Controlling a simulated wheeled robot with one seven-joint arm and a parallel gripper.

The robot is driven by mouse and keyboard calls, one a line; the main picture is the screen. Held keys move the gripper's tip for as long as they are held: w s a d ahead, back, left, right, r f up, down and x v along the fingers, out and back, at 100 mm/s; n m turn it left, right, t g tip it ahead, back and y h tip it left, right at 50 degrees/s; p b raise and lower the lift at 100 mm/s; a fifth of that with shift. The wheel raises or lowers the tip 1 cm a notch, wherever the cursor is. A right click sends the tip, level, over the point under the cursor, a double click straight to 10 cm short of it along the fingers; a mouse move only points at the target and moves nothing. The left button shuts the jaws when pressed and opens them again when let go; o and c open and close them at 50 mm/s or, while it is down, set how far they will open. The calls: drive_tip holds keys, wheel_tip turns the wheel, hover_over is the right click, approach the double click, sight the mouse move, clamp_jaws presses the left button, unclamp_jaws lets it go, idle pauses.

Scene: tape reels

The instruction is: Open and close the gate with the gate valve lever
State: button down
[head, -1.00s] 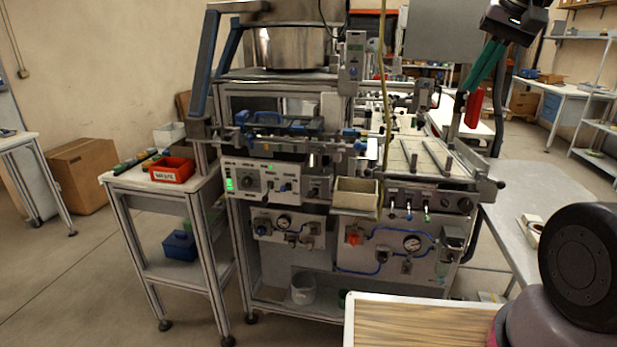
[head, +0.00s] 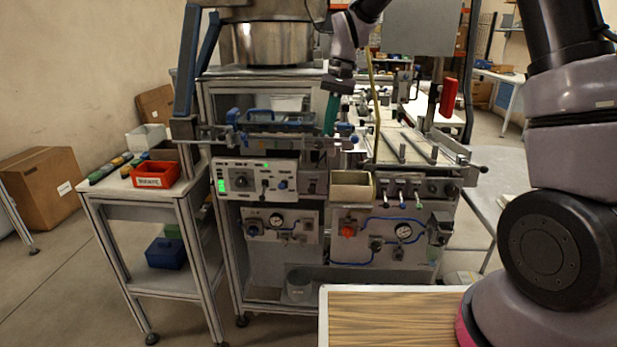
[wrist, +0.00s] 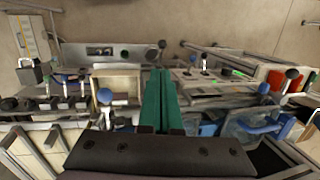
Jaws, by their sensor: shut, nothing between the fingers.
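My gripper (head: 331,128) shows two green fingers pressed together, pointing down in front of the machine's upper rail; they also fill the middle of the wrist view (wrist: 160,76). A blue-knobbed part (head: 354,139) sits at the rail's right end; a blue ball knob (wrist: 105,96) shows left of the fingers in the wrist view, apart from them. A small blue-tipped lever (head: 282,185) stands on the white control panel (head: 235,190). Several small levers (head: 401,195) stand in a row on the right panel. I cannot tell which one is the gate valve lever.
A tan open box (head: 352,190) hangs at the machine's front. A steel bowl (head: 268,44) stands on top. A side table holds a red bin (head: 156,174). A wood-topped surface (head: 390,318) is near me. A yellow cable (head: 376,100) hangs close to the gripper.

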sight(312, 189)
drive_tip(key=shift+a+f, duration=0.3)
drive_tip(key=shift+a, duration=0.05)
drive_tip(key=x, duration=1.4)
drive_tip(key=shift+s, duration=0.1)
drive_tip(key=shift+s, duration=0.1)
